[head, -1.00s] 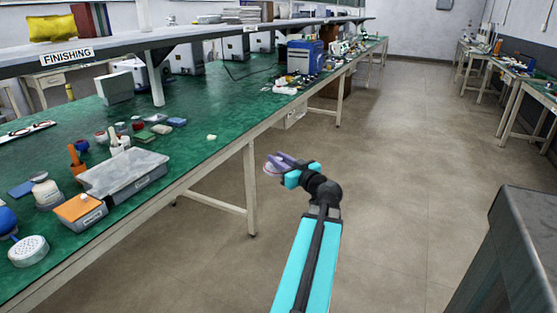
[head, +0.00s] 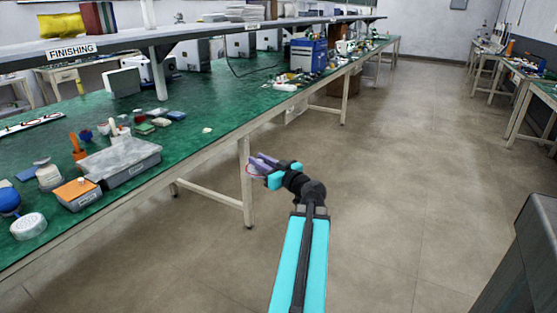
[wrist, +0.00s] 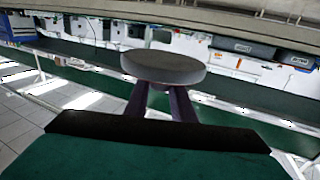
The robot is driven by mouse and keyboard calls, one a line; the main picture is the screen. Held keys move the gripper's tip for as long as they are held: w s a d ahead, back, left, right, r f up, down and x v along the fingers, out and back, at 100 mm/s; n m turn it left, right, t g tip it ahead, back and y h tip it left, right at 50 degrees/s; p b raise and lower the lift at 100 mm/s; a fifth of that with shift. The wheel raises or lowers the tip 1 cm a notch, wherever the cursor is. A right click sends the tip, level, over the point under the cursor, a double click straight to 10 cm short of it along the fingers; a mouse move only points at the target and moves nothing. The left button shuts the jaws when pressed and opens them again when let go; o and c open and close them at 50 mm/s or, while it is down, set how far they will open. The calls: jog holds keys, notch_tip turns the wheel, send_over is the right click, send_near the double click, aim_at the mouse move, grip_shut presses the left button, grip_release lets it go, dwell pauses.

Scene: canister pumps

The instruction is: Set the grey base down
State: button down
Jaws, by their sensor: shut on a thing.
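The grey base (wrist: 163,68) is a round, flat disc in the wrist view. It sits at the ends of my gripper's two purple fingers (wrist: 163,95), which are shut on it. In the head view my gripper (head: 262,162) is held out over the floor, just off the front edge of the green-topped bench (head: 215,115). The base shows only as a small rim at the fingertips there, too small to make out well.
On the bench's near left are a grey lidded box (head: 120,158), an orange-topped box (head: 77,192), a white perforated round part (head: 28,226) and a blue ball-shaped part (head: 9,202). A raised shelf (head: 190,32) runs above. Green bench top right of the grey box is mostly clear.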

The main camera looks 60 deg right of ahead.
jog(key=w+a+f+n+y, duration=0.15)
jog(key=w+a+y, duration=0.25)
jog(key=w+a, duration=0.5)
jog(key=w+a+f+n+y, duration=0.1)
jog(key=w+a+n+y, duration=0.4)
jog(key=a, duration=0.7)
jog(key=w+a+f+n+y, duration=0.1)
jog(key=w+a+y, duration=0.1)
jog(key=w+a, duration=0.75)
jog(key=s+a+f+n+g+y, duration=0.1)
jog(key=a+n+g+y, duration=0.2)
jog(key=a, duration=1.2)
jog(key=s+a+f+n+g+y, duration=0.1)
jog(key=a+n+g+y, duration=0.3)
jog(key=a, duration=1.1)
jog(key=y, duration=0.2)
jog(key=shift+s+a+y, duration=0.25)
jog(key=shift+s+y, duration=0.05)
jog(key=shift+y, duration=0.1)
jog(key=shift+d, duration=0.15)
